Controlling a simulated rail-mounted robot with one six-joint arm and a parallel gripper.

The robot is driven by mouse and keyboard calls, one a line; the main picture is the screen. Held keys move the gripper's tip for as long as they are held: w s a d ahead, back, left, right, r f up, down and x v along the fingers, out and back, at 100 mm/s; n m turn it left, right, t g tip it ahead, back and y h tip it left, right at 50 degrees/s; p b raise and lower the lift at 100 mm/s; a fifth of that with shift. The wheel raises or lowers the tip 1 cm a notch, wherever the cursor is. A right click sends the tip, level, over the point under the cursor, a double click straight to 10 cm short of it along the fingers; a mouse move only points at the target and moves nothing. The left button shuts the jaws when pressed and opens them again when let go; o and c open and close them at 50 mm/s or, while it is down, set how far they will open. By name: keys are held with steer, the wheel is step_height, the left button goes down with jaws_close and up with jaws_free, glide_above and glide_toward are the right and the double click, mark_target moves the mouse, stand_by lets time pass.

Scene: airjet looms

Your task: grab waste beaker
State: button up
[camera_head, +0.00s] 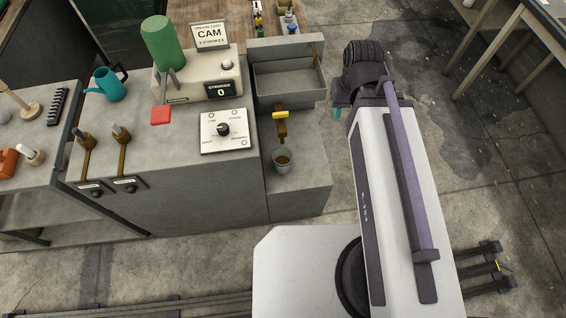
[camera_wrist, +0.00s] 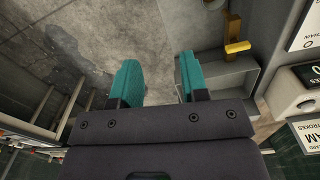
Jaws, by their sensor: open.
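A small grey beaker (camera_head: 282,160) with brown contents stands upright on the low grey ledge, below a yellow-handled tap (camera_head: 281,115). It is probably the waste beaker; I see no label on it. My gripper (camera_wrist: 158,74) is open and empty, with two teal fingers apart over the floor. In the head view only a bit of teal (camera_head: 338,113) shows below my wrist, to the right of the ledge and above the beaker in the picture. The tap (camera_wrist: 237,47) also shows right of the fingers in the wrist view. A dark shape at that view's top edge is too cut off to tell.
A grey basin (camera_head: 288,82) sits behind the tap. Left of it stands a counter with a dial panel (camera_head: 224,130), a CAM sign (camera_head: 209,36), a green cylinder (camera_head: 162,43) and a teal watering can (camera_head: 109,84).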

steer(key=o, duration=1.1)
steer(key=shift+f, duration=0.1)
